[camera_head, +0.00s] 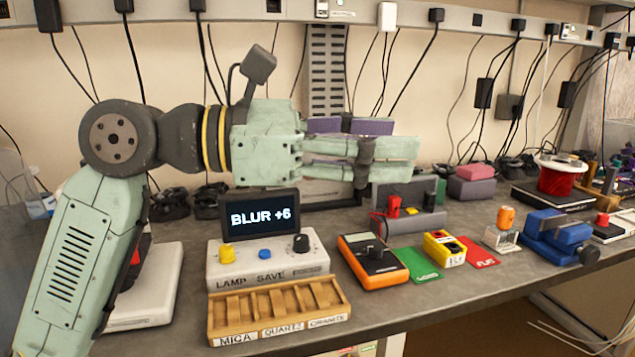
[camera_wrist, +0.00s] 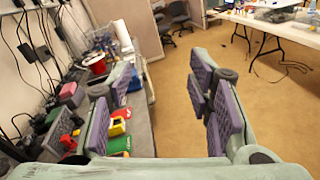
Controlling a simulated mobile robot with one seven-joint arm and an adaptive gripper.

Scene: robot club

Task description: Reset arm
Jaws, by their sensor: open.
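My gripper (camera_head: 402,149) is raised above the workbench (camera_head: 400,315), stretched out to the right and roughly level. In the wrist view my gripper (camera_wrist: 160,112) shows its two fingers with purple pads set wide apart. Nothing is between the fingers. Below the gripper in the head view stand a control box (camera_head: 262,263) with a screen (camera_head: 262,217) reading "BLUR +6" and a wooden slotted tray (camera_head: 275,310). The gripper appears apart from all of these.
An orange meter (camera_head: 372,261), a yellow device (camera_head: 444,247), a blue vise (camera_head: 556,236) and a red spool (camera_head: 561,176) stand to the right. Chargers with cables hang along the wall behind. The wrist view shows open floor (camera_wrist: 190,95) and a white table (camera_wrist: 275,30).

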